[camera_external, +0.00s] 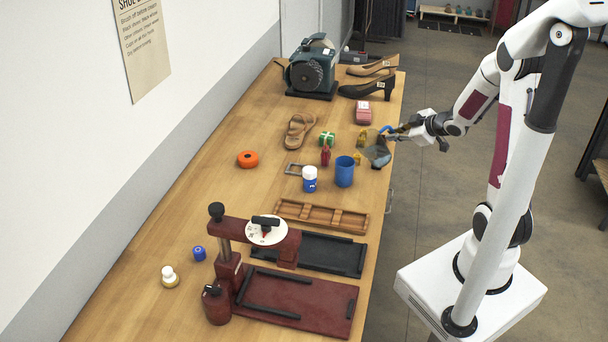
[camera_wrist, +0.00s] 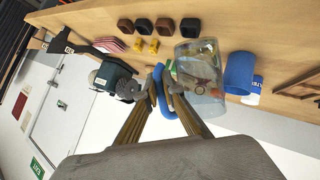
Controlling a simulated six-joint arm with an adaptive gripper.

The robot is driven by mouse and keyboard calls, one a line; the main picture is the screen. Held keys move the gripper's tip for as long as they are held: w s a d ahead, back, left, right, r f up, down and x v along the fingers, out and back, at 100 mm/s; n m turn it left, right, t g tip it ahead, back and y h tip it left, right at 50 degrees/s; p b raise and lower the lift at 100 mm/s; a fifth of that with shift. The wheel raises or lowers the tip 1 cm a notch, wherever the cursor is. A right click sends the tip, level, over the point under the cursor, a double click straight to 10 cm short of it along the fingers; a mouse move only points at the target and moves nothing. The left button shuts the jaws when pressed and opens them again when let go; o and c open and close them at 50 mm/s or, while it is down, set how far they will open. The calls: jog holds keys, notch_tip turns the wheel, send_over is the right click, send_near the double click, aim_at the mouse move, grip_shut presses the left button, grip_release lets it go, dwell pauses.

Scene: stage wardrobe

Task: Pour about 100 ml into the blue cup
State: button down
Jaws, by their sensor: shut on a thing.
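My gripper (camera_external: 398,130) is shut on the blue handle (camera_wrist: 172,96) of a clear jug, whose see-through body (camera_wrist: 201,72) shows in the wrist view. In the external view the jug (camera_external: 377,154) is at the table's right edge and looks tilted. Its fill level cannot be made out. The blue cup (camera_external: 344,172) stands upright on the table, to the lower left of the jug and apart from it. The cup also shows in the wrist view (camera_wrist: 239,73), beside the jug. The cup's inside cannot be seen clearly.
A white and blue bottle (camera_external: 310,180) stands left of the cup. A wooden divided tray (camera_external: 322,217) lies in front. Bare table (camera_external: 215,190) lies at left.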

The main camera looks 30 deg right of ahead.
jog(key=shift+d+f, duration=0.45)
jog(key=shift+s+d+f+m+t+y, duration=0.15)
jog(key=shift+d+f+m+t+y, duration=0.25)
jog(key=shift+d+f+m+y, duration=0.5)
jog(key=shift+s+d+f+m+t+y, duration=0.15)
jog(key=shift+d+f+m+t+y, duration=0.25)
jog(key=shift+d+f+m+y, duration=0.45)
jog(key=shift+d+r+y, duration=0.1)
jog(key=shift+r+y, duration=0.1)
jog(key=shift+y, duration=0.25)
